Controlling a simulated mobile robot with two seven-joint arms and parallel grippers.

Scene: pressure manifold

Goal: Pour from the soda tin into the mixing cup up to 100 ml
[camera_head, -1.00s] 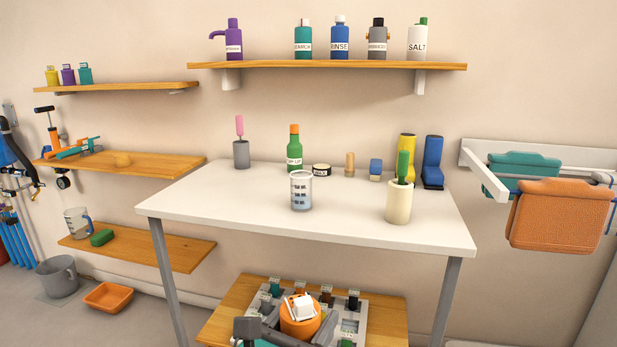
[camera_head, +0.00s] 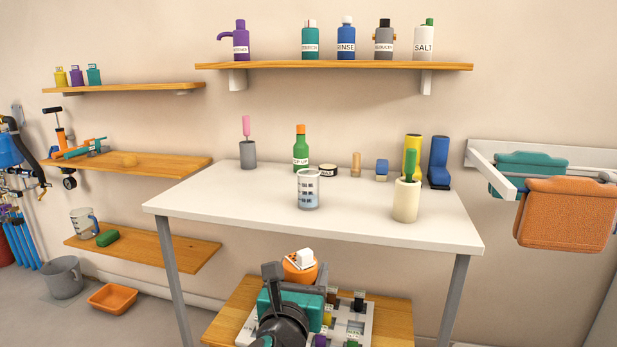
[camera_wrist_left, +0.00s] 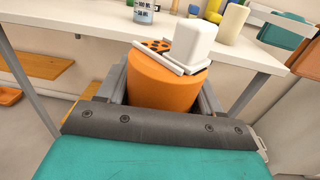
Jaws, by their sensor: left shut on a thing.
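The soda tin, an orange cylinder (camera_head: 298,271) with a white block and a dark-dotted patch on top, is in front of the white table in the head view. It fills the middle of the left wrist view (camera_wrist_left: 165,82). My left gripper (camera_head: 301,282) is shut around its sides, with grey fingers left and right of it in the wrist view. The tin looks about upright, and no liquid shows leaving it. The mixing cup (camera_head: 308,190), clear with blue marks, stands upright on the table beyond the tin. Its fill level cannot be read. My right gripper is not in view.
The white table (camera_head: 250,205) also bears a cream pot with a green-handled tool (camera_head: 406,200), a green bottle (camera_head: 300,150), a grey holder (camera_head: 248,154) and small items. A lower wooden shelf (camera_head: 390,320) carries a rack. The table's front left is clear.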

